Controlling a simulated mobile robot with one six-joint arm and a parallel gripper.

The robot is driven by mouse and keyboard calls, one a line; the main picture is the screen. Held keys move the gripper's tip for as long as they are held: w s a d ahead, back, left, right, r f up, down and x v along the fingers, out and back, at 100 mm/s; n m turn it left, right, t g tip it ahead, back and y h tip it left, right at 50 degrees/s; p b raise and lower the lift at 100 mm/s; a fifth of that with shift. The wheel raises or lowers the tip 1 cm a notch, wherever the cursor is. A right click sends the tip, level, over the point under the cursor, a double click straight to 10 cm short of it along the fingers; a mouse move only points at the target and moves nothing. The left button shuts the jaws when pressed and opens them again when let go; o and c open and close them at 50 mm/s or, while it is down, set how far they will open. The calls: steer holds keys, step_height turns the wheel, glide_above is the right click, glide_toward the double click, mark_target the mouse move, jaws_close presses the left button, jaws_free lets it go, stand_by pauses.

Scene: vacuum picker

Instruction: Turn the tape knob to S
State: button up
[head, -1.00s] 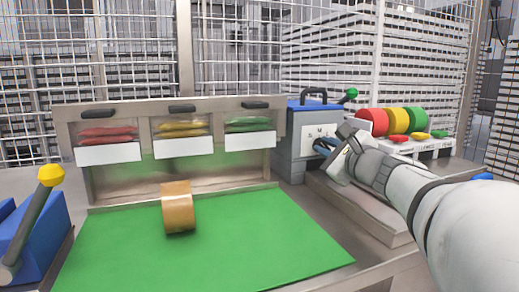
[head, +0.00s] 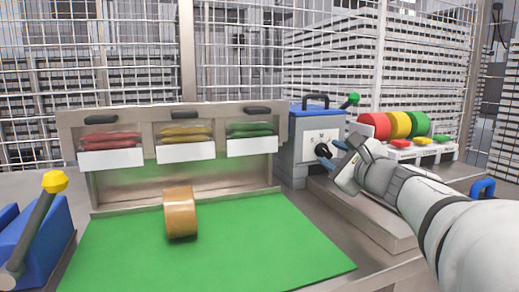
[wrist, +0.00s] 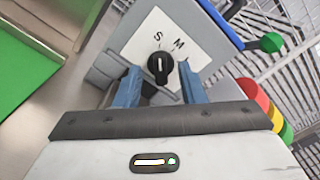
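The black tape knob (head: 322,150) sits on the white label plate of the blue and grey tape machine (head: 305,160). In the wrist view, the knob (wrist: 160,68) has a white mark pointing up, roughly toward the letter S (wrist: 158,36). The letter M (wrist: 179,43) lies to the right of S. Any further letter is hidden or unclear. My gripper (head: 335,155) is open in front of the plate. In the wrist view, its two blue fingers are spread to either side of the knob, with gaps visible and nothing held.
A green-tipped lever (head: 353,98) rises from the machine's right side. Red, yellow and green rolls (head: 398,124) stand to the right, behind coloured buttons. A brown tape roll (head: 180,212) stands on the green mat (head: 110,255). A yellow-tipped lever (head: 54,182) is at left.

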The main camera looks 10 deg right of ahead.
steer(key=s, duration=0.2)
steer(key=s+d+p, duration=0.1)
steer(key=s, duration=0.2)
steer(key=shift+s, duration=0.35)
